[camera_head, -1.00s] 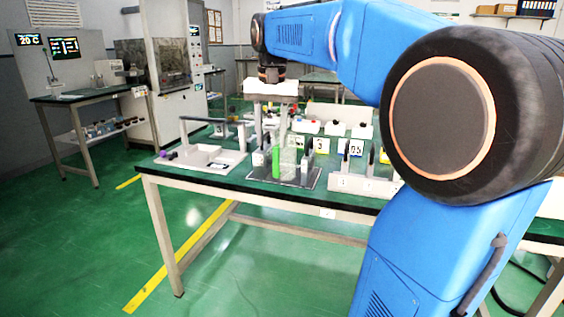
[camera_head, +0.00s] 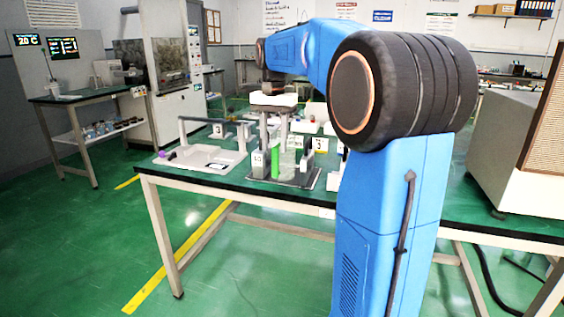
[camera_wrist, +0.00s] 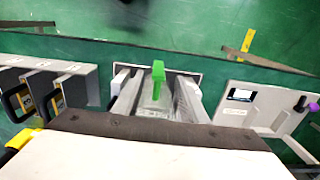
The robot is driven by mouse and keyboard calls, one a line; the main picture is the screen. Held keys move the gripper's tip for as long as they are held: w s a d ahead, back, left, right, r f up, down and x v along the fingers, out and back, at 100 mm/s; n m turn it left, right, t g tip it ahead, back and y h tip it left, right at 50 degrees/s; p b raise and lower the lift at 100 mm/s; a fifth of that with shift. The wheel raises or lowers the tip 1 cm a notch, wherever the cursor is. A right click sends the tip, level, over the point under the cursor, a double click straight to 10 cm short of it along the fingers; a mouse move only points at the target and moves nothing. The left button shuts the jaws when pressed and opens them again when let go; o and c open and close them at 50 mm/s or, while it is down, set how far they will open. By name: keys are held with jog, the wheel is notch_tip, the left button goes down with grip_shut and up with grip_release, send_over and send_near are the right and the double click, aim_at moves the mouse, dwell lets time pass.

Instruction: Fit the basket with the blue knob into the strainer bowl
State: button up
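No basket with a blue knob and no strainer bowl can be made out clearly in either view. My gripper (camera_head: 273,145) points down over a dark base plate (camera_head: 262,180) on the green table. Its two pale fingers stand apart, and the wrist view also shows them (camera_wrist: 155,100). A bright green upright piece (camera_head: 275,163) stands on the plate close to the fingers; in the wrist view the green piece (camera_wrist: 158,72) shows between them. Clear or pale parts beside it are hard to tell apart. I see nothing surely gripped.
A pale tray (camera_head: 215,164) with a purple knob (camera_head: 171,155), a small screen and a bar stands left of the plate. In the wrist view, dark-handled holders with yellow labels (camera_wrist: 57,102) stand at the left. The table's front edge is close.

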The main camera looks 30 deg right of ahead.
aim_at(275, 174)
jog(key=shift+s+f, duration=0.1)
jog(key=shift+f, duration=4.4)
grip_shut()
